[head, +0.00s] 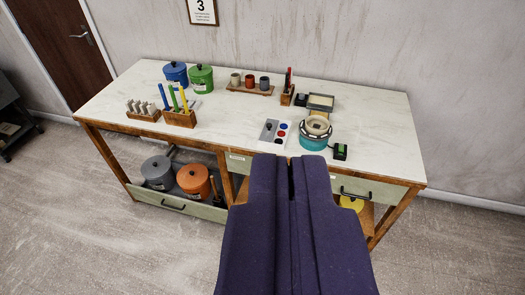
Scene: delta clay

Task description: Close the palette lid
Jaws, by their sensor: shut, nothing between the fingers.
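The palette (282,138) lies flat near the front edge of the white-topped table, right of centre. A grey lid (268,129) with a dark knob covers its left part. On its right part, blue and red paint wells show uncovered. My gripper (290,160) is dark purple and reaches up from the bottom of the view. Its fingers are together and empty. In the picture its tips sit just below the palette, at the table's front edge. I cannot tell how far apart they are in depth.
A teal pot with a ring-shaped top (316,134) stands right of the palette, beside a small black-and-green object (340,151). A wooden block with colored sticks (179,118) stands left. Blue (176,73) and green (201,78) canisters stand behind. The tabletop (228,118) left of the palette is clear.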

